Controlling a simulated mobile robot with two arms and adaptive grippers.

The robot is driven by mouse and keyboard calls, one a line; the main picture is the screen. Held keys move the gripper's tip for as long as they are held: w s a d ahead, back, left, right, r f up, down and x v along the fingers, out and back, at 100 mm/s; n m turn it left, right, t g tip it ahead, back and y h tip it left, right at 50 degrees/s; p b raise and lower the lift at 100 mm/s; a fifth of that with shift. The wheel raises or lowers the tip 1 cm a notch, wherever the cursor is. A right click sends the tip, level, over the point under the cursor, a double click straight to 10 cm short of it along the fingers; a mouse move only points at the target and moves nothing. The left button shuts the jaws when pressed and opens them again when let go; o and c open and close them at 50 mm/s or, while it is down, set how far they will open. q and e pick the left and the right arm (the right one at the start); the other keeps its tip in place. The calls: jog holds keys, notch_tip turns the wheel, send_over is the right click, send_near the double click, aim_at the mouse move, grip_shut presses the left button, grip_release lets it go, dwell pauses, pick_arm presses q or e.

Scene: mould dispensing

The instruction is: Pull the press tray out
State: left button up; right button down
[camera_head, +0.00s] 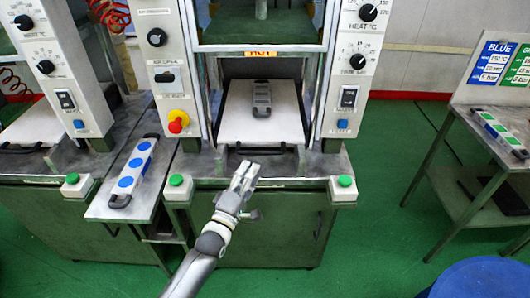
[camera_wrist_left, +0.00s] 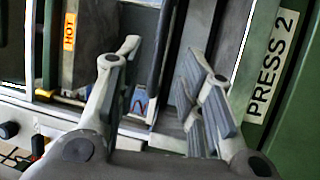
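The press tray (camera_head: 235,118) is a white plate inside the middle press, with a grey mould (camera_head: 262,98) lying on it. Its dark handle (camera_head: 258,148) is at the front edge, just above the press's front ledge. My left gripper (camera_head: 245,176) is in front of the press, below and slightly left of the handle, and appears apart from it. In the left wrist view its fingers (camera_wrist_left: 160,85) are spread with nothing clearly held between them. The tray is hard to make out in that view. My right gripper is not in view.
Green buttons (camera_head: 345,181) flank the front ledge. A mould with blue pads (camera_head: 135,168) lies on the side shelf at left. A right-hand table (camera_head: 470,130) carries a green-padded mould. A blue round object (camera_head: 480,280) is at lower right. Green floor between is free.

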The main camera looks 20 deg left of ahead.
aim_at(261, 151)
pick_arm(q)
jog(key=x, duration=0.9)
grip_shut()
